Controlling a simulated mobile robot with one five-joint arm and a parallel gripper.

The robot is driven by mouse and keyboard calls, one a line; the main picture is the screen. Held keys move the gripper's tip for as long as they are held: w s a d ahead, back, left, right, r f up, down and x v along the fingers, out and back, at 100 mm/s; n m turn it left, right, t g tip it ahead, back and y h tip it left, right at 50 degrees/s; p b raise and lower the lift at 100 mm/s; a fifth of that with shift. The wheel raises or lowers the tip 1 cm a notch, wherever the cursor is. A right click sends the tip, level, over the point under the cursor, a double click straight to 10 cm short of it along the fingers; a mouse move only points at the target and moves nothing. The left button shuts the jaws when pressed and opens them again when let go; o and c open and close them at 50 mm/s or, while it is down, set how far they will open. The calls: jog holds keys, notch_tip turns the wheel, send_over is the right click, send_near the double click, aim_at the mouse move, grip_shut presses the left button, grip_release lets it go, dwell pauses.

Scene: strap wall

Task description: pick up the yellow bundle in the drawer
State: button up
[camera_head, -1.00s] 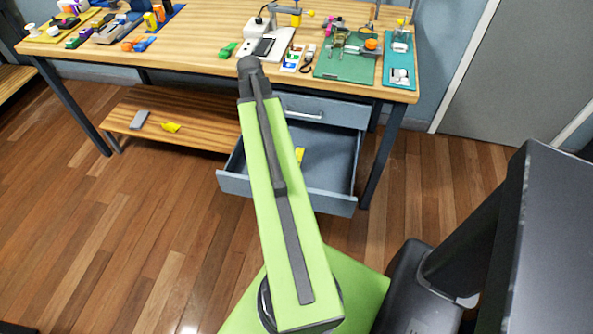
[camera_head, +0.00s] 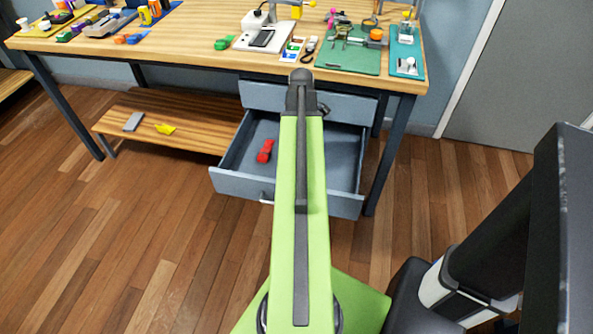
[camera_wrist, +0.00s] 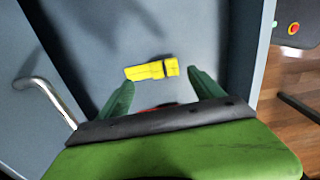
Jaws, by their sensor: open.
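The yellow bundle (camera_wrist: 152,70) lies on the drawer floor in the wrist view, with a dark band near its right end. My gripper (camera_wrist: 160,78) is open above it, its two green fingers spread to the left and right, with nothing visible between them but the drawer floor and part of the bundle. In the head view my arm hides the yellow bundle and the gripper. The grey drawer (camera_head: 236,183) is pulled open under the workbench.
A red bundle (camera_head: 265,151) lies in the drawer's left part; a bit of red shows in the wrist view (camera_wrist: 166,105). A metal handle (camera_wrist: 48,92) is at the left there. Another yellow item (camera_head: 165,129) and a grey block (camera_head: 133,121) lie on the low shelf.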

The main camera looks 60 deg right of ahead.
notch_tip(320, 180, down, 4)
jog(key=shift+r+b, duration=0.1)
jog(key=shift+b, duration=1.05)
jog(key=f+b, duration=0.5)
jog(key=shift+a+f, duration=0.2)
jog(key=shift+a, duration=0.2)
jog(key=shift+r, duration=0.2)
jog(key=c, duration=1.5)
